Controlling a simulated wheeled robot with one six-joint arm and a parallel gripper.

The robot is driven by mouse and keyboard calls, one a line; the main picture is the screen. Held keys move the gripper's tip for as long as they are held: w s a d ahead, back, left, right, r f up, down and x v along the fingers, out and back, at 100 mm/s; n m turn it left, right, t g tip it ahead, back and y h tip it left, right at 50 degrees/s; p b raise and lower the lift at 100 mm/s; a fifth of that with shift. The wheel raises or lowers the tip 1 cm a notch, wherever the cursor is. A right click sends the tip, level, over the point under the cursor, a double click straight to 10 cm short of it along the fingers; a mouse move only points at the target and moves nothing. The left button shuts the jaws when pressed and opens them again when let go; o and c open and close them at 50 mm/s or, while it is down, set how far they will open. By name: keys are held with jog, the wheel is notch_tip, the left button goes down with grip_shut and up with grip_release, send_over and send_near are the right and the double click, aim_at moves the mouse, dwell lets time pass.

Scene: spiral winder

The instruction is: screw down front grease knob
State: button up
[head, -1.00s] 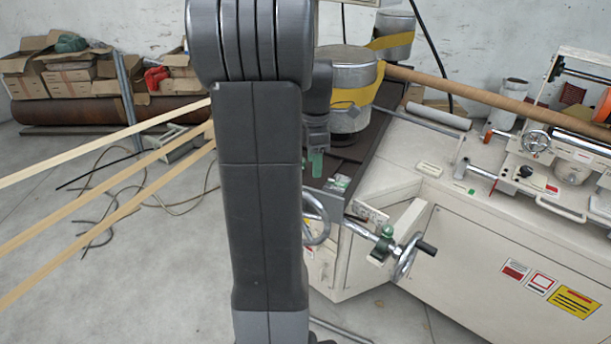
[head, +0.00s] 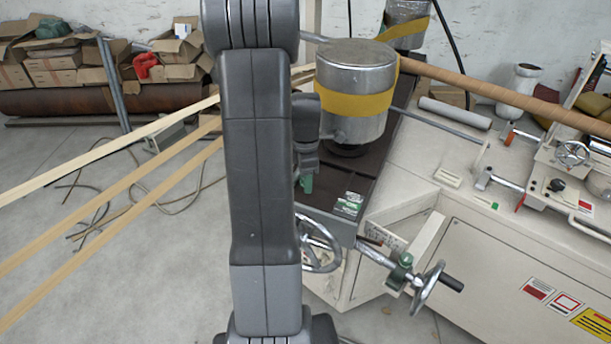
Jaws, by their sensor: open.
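A green fitting (head: 401,273) with a small rounded knob (head: 406,259) on top sits on the metal shaft beside the front handwheel; this looks like the front grease knob. My gripper (head: 306,184) hangs partly behind my own arm, pointing down, with a green fingertip showing. It is open, and nothing shows held in it. In the picture it is up and to the left of the green fitting, clearly apart from it. The rest of its jaws are hidden by my arm.
The front handwheel (head: 428,288) with a black handle is right of the fitting. Another handwheel (head: 318,245) is left, partly behind my arm. A metal drum with a yellow band (head: 358,104) stands above the cream machine (head: 470,262). Wooden strips (head: 112,240) cross the left side.

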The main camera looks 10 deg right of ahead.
jog(key=c, duration=1)
jog(key=shift+o, duration=0.2)
